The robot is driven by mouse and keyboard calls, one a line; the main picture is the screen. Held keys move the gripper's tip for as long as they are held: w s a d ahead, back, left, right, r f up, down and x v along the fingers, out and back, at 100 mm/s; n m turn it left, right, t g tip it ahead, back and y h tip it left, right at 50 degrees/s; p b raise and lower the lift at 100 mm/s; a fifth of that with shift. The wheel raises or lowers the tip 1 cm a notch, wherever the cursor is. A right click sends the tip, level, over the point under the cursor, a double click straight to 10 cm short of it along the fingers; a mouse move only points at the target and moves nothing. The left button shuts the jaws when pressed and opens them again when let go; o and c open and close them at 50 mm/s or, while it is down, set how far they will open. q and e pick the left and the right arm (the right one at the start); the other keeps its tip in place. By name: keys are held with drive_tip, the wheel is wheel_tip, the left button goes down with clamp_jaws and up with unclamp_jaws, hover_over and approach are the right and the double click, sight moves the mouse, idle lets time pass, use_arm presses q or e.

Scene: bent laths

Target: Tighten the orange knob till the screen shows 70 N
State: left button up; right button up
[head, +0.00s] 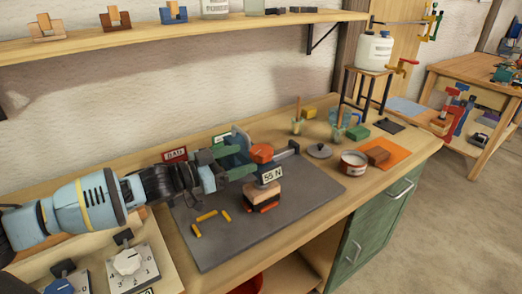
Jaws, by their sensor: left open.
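The orange knob (261,152) sits on top of a press on the dark grey mat (310,187). A small screen (272,174) below the knob reads 55 N. Under it, a short stack of pale and dark laths (262,193) is seen, with reddish-orange pieces at its base. My left gripper (241,158) comes in from the left and is open, just left of the knob; I cannot tell whether its fingers touch the knob. The gripper hides part of the press behind it. My right gripper is not in view.
Yellow sticks (205,216) lie on the mat. A round grey lid (319,151), a red-and-white tin (353,163) and an orange mat (391,154) are to the right. A panel with a white dial (128,262) is at the front left. A shelf (180,36) runs above.

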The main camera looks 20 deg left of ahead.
sight(252, 154)
use_arm(q)
drive_tip(key=x, duration=0.6)
drive_tip(key=shift+w+d, duration=0.25)
drive_tip(key=shift+w, duration=0.15)
drive_tip(key=c, duration=0.9)
drive_tip(key=shift+c, duration=0.2)
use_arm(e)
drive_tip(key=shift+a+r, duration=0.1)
